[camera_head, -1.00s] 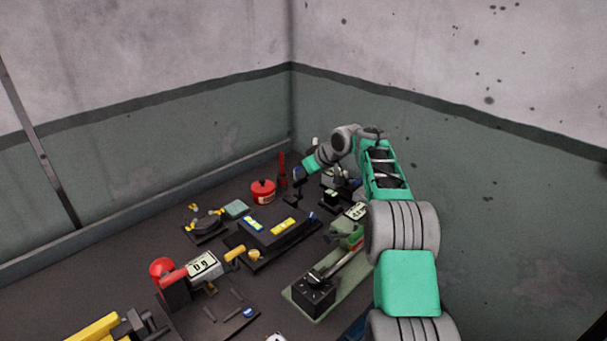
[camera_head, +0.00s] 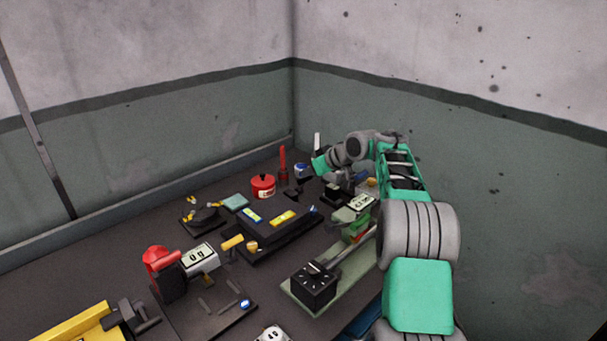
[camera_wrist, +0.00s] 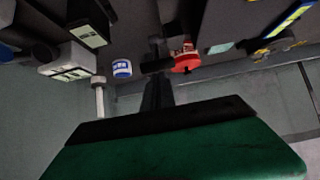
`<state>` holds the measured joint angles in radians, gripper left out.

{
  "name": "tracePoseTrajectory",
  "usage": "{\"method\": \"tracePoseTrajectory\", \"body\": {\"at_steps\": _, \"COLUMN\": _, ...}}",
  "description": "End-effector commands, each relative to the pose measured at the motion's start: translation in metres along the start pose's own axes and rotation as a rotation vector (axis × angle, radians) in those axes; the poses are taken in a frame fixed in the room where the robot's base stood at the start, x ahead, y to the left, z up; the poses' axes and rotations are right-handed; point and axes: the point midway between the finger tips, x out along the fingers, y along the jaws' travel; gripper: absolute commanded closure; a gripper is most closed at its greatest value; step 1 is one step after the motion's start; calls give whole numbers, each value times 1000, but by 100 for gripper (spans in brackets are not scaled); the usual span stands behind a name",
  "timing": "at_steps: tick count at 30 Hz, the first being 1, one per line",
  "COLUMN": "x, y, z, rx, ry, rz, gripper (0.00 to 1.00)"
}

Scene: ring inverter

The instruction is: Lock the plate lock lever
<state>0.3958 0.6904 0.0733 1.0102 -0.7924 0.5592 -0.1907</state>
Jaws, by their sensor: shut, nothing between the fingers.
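No part is clearly recognisable as the plate lock lever. A pale green base plate (camera_head: 305,297) carries a black box with a dial (camera_head: 313,287) and a slanting grey bar (camera_head: 357,246), partly hidden by my arm. I cannot tell whether this bar is the lever. My gripper (camera_wrist: 157,85) shows in the wrist view as dark fingers, shut and empty, pointing toward the bench items. In the head view its fingertips are not clearly made out beside the green end of my arm, at the back of the bench.
A red pot (camera_head: 263,187) and a blue-and-white jar (camera_wrist: 122,69) stand near the fingers. A white upright stick (camera_wrist: 98,95) is left in the wrist view. A black device with yellow and blue labels (camera_head: 272,231) fills mid-bench. A wall rises close on the right.

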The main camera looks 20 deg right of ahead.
Motion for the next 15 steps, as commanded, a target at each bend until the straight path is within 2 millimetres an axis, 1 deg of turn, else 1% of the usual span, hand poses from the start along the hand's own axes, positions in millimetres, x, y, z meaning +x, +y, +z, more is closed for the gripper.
{"method": "tracePoseTrajectory", "body": {"at_steps": 1, "x": 1, "y": 0, "z": 8, "rx": 4, "ry": -5, "rz": -1, "gripper": 100}}
{"method": "tracePoseTrajectory", "body": {"at_steps": 3, "x": -1, "y": 0, "z": 13, "rx": 5, "ry": -6, "rz": -1, "gripper": 100}}
{"method": "tracePoseTrajectory", "body": {"at_steps": 9, "x": -3, "y": 0, "z": 24, "rx": 6, "ry": -7, "rz": -2, "gripper": 100}}
{"method": "tracePoseTrajectory", "body": {"at_steps": 15, "x": -5, "y": -1, "z": 27, "rx": 4, "ry": -6, "rz": -4, "gripper": 100}}
